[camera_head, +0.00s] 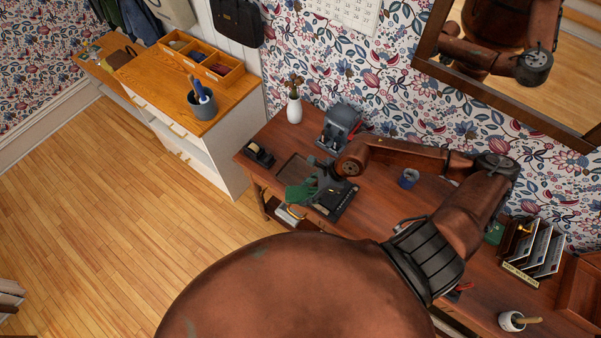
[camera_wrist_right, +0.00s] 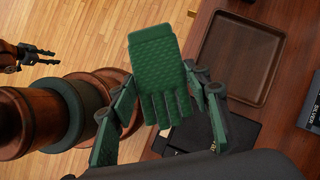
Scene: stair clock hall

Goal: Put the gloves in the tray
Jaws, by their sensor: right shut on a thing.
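Green knitted gloves (camera_head: 299,191) hang from my right gripper (camera_head: 318,178) above the front edge of the wooden desk. In the right wrist view the gloves (camera_wrist_right: 160,75) are pinched between the two fingers, fingers of the gloves toward the camera. The brown, shallow tray (camera_head: 284,167) lies on the desk just behind and left of the gloves. In the wrist view the tray (camera_wrist_right: 207,62) looks empty and lies to the right of the gloves. My left gripper (camera_wrist_right: 42,54) shows small at the left of the wrist view, its fingers parted and empty.
A black flat item (camera_head: 345,203) lies right of the tray. A tape dispenser (camera_head: 259,155), a white vase (camera_head: 294,108) and a grey holder (camera_head: 340,122) stand around it. A blue cup (camera_head: 409,178) and a card rack (camera_head: 533,247) stand farther right.

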